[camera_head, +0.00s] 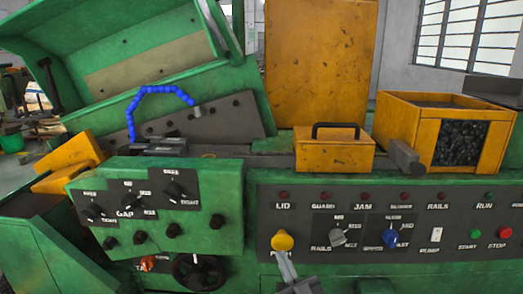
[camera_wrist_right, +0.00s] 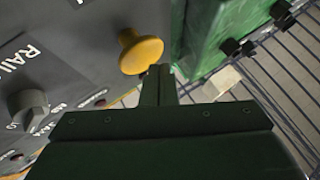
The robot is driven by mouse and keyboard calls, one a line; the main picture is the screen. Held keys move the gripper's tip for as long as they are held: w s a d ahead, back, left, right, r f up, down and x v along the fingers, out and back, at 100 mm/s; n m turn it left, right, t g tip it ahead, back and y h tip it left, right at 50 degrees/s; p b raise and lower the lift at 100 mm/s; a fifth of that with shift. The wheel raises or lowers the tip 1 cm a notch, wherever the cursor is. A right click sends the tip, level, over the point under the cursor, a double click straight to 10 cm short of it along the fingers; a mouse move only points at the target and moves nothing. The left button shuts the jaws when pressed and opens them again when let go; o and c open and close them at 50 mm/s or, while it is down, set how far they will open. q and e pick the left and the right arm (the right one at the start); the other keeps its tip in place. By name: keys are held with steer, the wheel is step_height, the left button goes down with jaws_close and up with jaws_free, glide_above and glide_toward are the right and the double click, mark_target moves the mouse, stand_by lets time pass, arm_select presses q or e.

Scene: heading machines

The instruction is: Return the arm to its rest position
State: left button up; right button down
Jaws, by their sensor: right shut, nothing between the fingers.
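My right gripper (camera_head: 284,259) comes up from the bottom edge in the head view, just below the yellow knob (camera_head: 282,240) on the dark control panel (camera_head: 262,220). In the right wrist view its fingers (camera_wrist_right: 158,76) are shut together and empty. Their tips lie close beside the yellow knob (camera_wrist_right: 140,51); I cannot tell whether they touch it. My left gripper is in neither view.
A grey knob (camera_head: 338,237) and a blue knob (camera_head: 390,236) sit right of the yellow one. A handwheel (camera_head: 198,271) is at lower left. The green machine (camera_head: 217,190) carries a yellow handled box (camera_head: 334,155) and a yellow bin (camera_head: 402,115) of dark parts.

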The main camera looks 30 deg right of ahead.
stand_by(0.6)
steer(key=s+d+f+g, duration=0.1)
steer(key=s+f+g, duration=0.25)
steer(key=f, duration=0.75)
steer(key=s+f+g+h, duration=0.15)
steer(key=f+g, duration=0.25)
steer(key=f, duration=0.8)
steer(key=s+d+f+g, duration=0.1)
steer(key=s+f+g, duration=0.3)
steer(key=f, duration=0.7)
steer(key=s+a+f+g, duration=0.1)
steer(key=s+f+g, duration=0.5)
steer(key=s+f, duration=0.8)
steer(key=s+a+f+g, duration=0.1)
steer(key=s+f+g, duration=0.2)
steer(key=s, duration=0.7)
steer(key=s+a+f+g, duration=0.2)
steer(key=s+f+g, duration=0.1)
steer(key=s, duration=0.8)
steer(key=shift+f+m+y, duration=0.3)
steer(key=shift+f+y, duration=0.15)
steer(key=shift+f, duration=0.35)
steer(key=shift+a+g, duration=0.1)
steer(key=shift+g, duration=0.15)
